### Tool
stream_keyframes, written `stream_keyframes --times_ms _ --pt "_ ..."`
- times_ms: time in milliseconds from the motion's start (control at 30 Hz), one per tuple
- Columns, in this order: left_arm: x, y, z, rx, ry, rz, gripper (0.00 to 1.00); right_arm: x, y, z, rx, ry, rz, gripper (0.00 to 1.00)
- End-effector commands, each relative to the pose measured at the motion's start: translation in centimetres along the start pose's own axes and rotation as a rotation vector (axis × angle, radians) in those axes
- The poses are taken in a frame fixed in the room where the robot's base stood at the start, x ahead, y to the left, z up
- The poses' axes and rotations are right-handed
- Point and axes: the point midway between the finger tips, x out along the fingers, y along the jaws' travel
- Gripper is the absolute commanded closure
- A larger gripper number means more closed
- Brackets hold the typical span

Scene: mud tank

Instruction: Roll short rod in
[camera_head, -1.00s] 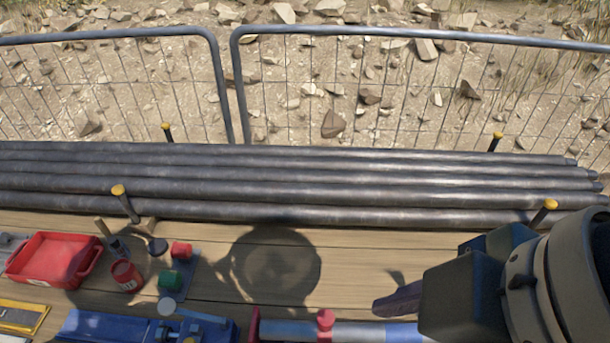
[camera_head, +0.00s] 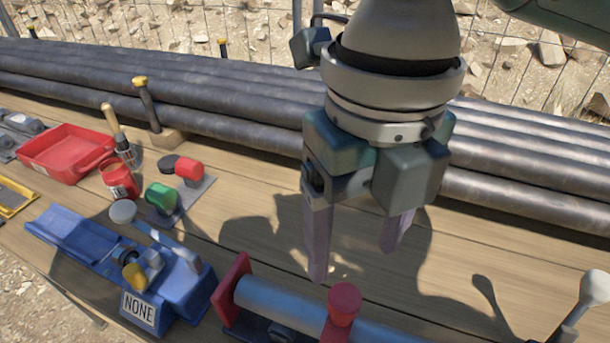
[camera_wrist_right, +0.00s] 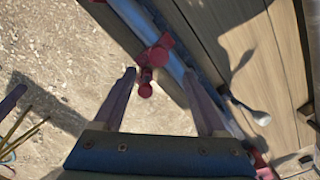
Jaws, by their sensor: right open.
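A silvery-blue rod (camera_head: 285,302) lies along the near edge of the bench, behind a red knob (camera_head: 343,303) and against a red end plate (camera_head: 233,288). The picture's lower edge cuts it off, so I cannot tell its full length. My right gripper (camera_head: 355,262) points down over the bench just behind the rod, open and empty. In the right wrist view the rod (camera_wrist_right: 133,18) runs diagonally and the red knob (camera_wrist_right: 158,55) shows between the open fingers (camera_wrist_right: 159,74). A blue trough fixture (camera_head: 68,238) labelled NONE stands left of the rod. My left gripper is not in view.
Several long dark pipes (camera_head: 240,105) lie across the back of the bench, with yellow-capped posts (camera_head: 148,105). A red tray (camera_head: 65,150), a red can (camera_head: 118,178) and red and green blocks (camera_head: 160,198) stand left. A white-knobbed lever (camera_head: 592,290) stands at right.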

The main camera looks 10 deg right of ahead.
Motion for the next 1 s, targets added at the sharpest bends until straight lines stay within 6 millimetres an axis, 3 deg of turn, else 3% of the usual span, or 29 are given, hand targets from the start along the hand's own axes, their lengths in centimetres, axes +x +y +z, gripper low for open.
stream_keyframes --times_ms 300,433,833,1000 --pt "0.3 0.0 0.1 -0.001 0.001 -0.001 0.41 6.0 0.1 -0.2 0.002 0.003 0.0 0.26" --pt "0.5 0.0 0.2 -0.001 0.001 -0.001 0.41 7.6 0.1 -0.1 0.002 0.001 0.001 0.26" --pt "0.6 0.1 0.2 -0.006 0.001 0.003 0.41 8.4 0.1 0.0 0.001 -0.002 0.001 0.27" --pt "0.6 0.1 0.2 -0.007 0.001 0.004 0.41 8.4 0.1 0.0 0.001 -0.002 0.001 0.46"
